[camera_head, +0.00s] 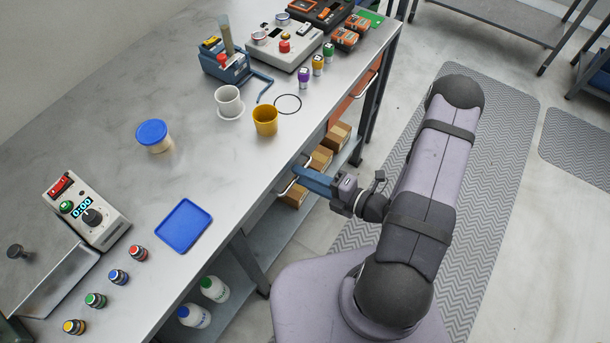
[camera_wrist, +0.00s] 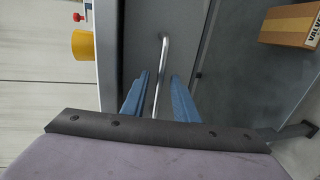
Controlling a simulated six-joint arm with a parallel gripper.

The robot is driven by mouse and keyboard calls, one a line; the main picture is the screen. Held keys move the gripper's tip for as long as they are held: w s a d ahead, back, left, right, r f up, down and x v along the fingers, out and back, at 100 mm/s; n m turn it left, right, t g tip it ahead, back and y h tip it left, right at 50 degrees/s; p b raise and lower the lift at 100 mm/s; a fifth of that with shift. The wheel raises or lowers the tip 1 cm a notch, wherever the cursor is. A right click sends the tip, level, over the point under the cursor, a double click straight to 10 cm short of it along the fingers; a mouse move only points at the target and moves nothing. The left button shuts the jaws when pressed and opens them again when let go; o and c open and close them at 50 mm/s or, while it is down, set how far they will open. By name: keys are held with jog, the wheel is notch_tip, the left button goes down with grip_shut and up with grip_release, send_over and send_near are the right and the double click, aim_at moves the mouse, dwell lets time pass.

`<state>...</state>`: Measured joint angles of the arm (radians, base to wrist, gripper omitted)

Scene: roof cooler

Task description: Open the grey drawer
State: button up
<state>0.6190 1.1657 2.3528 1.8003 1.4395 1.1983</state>
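The grey drawer (camera_wrist: 184,40) fills the middle of the wrist view, with its metal bar handle (camera_wrist: 164,50) running lengthwise between my fingers. My gripper (camera_wrist: 160,76) is open, with one blue finger on each side of the bar. A gap shows between the bar and the right finger; the left finger is closer to it. In the head view my gripper (camera_head: 299,172) reaches under the table's front edge to the handle (camera_head: 287,188). The drawer front is mostly hidden there by the tabletop and my gripper. I see no open drawer interior.
An orange drawer (camera_head: 349,105) with its own handle is farther along the bench. Cardboard boxes (camera_head: 337,135) stand on the shelf below. A yellow cup (camera_head: 265,121) stands on the tabletop near the edge. The floor mat (camera_head: 505,110) in front of the bench is clear beside my arm.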

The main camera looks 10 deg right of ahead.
jog(key=shift+c, duration=0.7)
grip_shut()
dwell(0.8)
